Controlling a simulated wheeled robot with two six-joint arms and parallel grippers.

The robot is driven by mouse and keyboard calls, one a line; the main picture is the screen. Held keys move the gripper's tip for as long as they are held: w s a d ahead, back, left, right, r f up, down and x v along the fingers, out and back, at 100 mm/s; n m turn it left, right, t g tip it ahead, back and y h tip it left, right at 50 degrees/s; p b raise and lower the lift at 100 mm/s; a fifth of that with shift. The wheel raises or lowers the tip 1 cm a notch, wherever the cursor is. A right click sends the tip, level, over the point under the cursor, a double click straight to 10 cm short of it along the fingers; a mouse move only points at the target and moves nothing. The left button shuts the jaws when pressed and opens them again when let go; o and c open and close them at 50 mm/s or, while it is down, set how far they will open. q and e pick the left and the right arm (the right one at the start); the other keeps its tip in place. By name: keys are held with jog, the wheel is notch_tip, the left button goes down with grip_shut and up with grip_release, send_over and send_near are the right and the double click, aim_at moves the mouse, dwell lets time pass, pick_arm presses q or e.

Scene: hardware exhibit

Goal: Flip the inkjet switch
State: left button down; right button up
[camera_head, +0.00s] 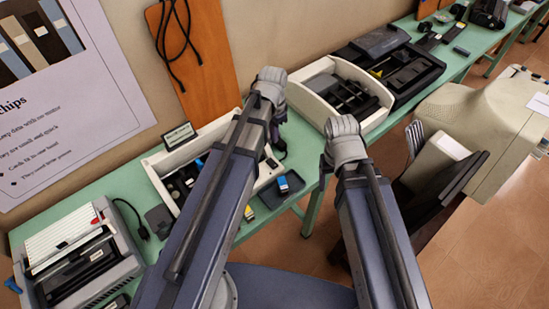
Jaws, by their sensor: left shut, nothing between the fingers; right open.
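The inkjet printer is a white open-topped unit (152,172) on the green table, with coloured cartridges inside and a small black label sign (180,135) behind it. My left arm crosses in front of it and hides its middle. Its right end (268,172) shows beyond the arm, with a small reddish spot that may be the switch; it is too small to tell. My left gripper (279,148) is shut and empty near that right end, mostly hidden behind its own wrist. My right gripper (326,164) is open, largely hidden below its wrist, right of the printer near the table edge.
A grey-white printer (75,255) stands at the left. A white open unit (310,80) and a black one (415,75) stand behind right. Loose cartridges (290,183) lie at the front on a dark tray. A beige monitor (480,130) stands right. An orange board (215,60) leans on the wall.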

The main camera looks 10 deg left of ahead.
aim_at(274, 165)
pick_arm(q)
jog(key=shift+f, duration=0.15)
notch_tip(274, 165, down, 14)
jog(key=b, duration=1.4)
jog(key=shift+s+d, duration=0.1)
jog(key=shift+d, duration=0.05)
jog(key=shift+s+d+f+y+b, duration=0.1)
jog(key=shift+s+f+y+b, duration=0.1)
jog(key=shift+y+b, duration=0.15)
jog(key=shift+w+r, duration=0.1)
jog(key=shift+r, duration=0.1)
